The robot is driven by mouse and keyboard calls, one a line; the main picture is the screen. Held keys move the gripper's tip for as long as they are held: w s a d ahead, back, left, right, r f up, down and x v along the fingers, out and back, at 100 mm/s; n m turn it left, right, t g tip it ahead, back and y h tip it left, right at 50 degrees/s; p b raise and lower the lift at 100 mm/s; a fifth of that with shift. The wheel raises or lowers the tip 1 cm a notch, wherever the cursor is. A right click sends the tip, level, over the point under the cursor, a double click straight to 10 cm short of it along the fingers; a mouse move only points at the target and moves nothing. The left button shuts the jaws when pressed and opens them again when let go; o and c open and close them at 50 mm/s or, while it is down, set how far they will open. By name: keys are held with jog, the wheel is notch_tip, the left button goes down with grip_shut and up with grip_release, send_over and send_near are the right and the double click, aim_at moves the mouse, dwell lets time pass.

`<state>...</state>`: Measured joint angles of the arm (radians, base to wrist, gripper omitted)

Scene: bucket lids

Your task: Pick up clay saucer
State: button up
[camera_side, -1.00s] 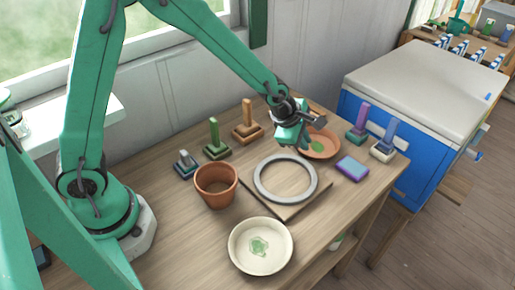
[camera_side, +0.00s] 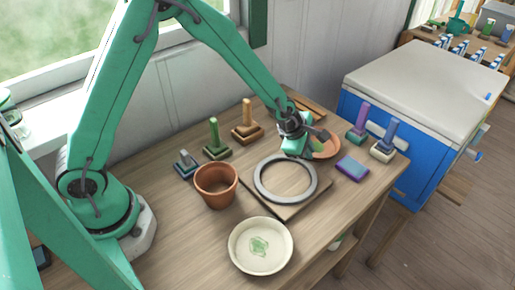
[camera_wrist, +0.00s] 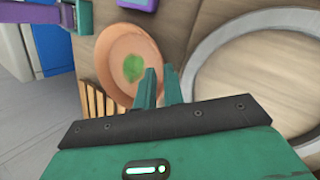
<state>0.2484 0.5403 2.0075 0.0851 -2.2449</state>
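The clay saucer (camera_side: 327,148) is a shallow terracotta dish with a green patch inside. It sits toward the back right of the table, partly hidden by my gripper (camera_side: 304,150). In the wrist view the saucer (camera_wrist: 113,60) is left of centre. My gripper (camera_wrist: 160,70) shows two green fingers with a narrow gap between them. The left finger overlaps the saucer's right side, and the right finger is just outside its rim. I cannot tell whether either finger touches it.
A grey ring (camera_side: 261,190) lies on a wooden board in front of the saucer. A terracotta pot (camera_side: 216,188) and a cream bowl (camera_side: 260,266) stand nearer.

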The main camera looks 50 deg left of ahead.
jog(key=shift+x, duration=0.85)
grip_shut()
jog(key=shift+r, duration=0.25)
notch_tip(320, 180, up, 10)
jog(key=shift+f, duration=0.2)
dwell(0.4)
dwell(0.5)
